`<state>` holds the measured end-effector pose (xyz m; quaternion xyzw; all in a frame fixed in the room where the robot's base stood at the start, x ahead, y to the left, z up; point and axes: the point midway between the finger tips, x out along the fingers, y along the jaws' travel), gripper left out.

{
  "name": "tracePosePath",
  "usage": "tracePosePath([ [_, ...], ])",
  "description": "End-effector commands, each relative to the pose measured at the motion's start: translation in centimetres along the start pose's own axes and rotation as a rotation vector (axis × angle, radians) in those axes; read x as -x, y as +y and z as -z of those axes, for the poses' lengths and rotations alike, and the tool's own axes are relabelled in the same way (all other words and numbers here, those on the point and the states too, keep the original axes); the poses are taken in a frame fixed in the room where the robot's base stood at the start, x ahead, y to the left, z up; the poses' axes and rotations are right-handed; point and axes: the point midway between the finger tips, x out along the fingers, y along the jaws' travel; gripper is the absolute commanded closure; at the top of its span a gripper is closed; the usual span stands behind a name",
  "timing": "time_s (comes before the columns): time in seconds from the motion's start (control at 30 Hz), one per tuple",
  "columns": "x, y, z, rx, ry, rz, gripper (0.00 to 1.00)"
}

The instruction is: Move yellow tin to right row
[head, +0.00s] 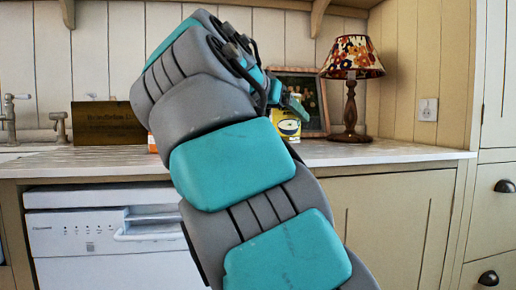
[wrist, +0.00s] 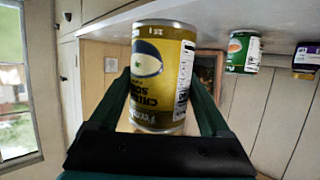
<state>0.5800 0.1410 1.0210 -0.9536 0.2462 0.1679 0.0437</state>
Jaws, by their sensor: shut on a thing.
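The yellow tin (wrist: 150,75) is between the two fingers of my gripper (wrist: 159,82) in the wrist view, which shows the room upside down. My gripper is shut on the tin, with a finger along each side. In the head view the yellow tin (head: 287,126) shows partly, behind my arm and below my gripper (head: 288,106), over the right part of the counter. I cannot tell whether it touches the counter.
A lamp (head: 351,85) with a patterned shade stands on the counter (head: 385,152), right of the tin. A picture frame (head: 316,103) leans behind the tin. An orange item (head: 152,143) shows left of my arm, near a dark wooden board (head: 107,123). The counter's right end is clear.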

Motion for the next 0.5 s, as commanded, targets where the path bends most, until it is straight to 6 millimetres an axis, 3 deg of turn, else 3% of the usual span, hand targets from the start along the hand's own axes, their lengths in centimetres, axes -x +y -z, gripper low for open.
tracePosePath([
  [0.5,-4.2,-6.3,1.3,0.002,-0.001,0.002,1.0],
])
